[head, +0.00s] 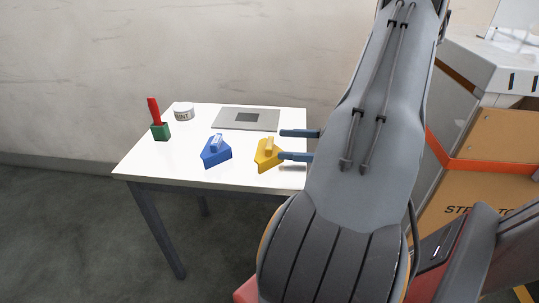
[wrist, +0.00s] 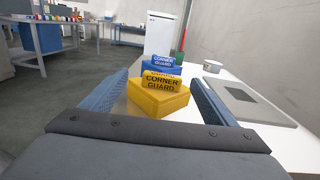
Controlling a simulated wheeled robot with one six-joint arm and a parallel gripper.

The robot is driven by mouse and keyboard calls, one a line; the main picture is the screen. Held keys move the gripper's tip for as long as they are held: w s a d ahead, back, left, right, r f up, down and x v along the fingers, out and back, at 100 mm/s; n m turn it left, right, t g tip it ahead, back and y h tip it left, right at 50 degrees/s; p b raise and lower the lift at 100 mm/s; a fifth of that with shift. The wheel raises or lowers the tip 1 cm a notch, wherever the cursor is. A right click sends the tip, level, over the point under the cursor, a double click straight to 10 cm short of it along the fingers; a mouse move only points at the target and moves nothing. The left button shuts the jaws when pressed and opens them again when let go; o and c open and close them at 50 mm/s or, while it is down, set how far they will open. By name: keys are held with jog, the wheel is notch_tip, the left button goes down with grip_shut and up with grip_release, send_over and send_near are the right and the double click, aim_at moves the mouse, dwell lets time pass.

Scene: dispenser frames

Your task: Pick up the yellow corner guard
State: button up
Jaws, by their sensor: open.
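The yellow corner guard (head: 267,155) lies on the white table (head: 187,172), near its right side. In the wrist view the yellow corner guard (wrist: 158,101) sits ahead of my gripper, its label reading CORNER GUARD. My gripper (head: 299,144) is open, with one finger on each side of the view; in the wrist view the two fingers (wrist: 160,103) flank the yellow guard. I cannot tell whether either finger touches it. A blue corner guard (head: 216,151) lies to its left, and shows behind it in the wrist view (wrist: 163,66).
A grey plate with a dark square (head: 230,119) lies at the back of the table. A white tub (head: 184,112) and a red-handled green block (head: 160,132) stand at the left. A cardboard box (head: 490,170) with an orange strap stands right of my arm.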

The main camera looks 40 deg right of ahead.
aim_at(268, 146)
jog(key=shift+s+d+f+m+h, duration=0.15)
jog(key=shift+d+f, duration=0.05)
jog(key=shift+f, duration=0.15)
jog(key=shift+s+d+f+m+h, duration=0.1)
jog(key=shift+d+f+m+h, duration=0.1)
jog(key=shift+f, duration=0.15)
jog(key=shift+w+f, duration=0.15)
jog(key=p+x, duration=0.1)
jog(key=x, duration=0.6)
jog(key=shift+w+a, duration=0.1)
jog(key=shift+a, duration=0.1)
jog(key=c, duration=1.1)
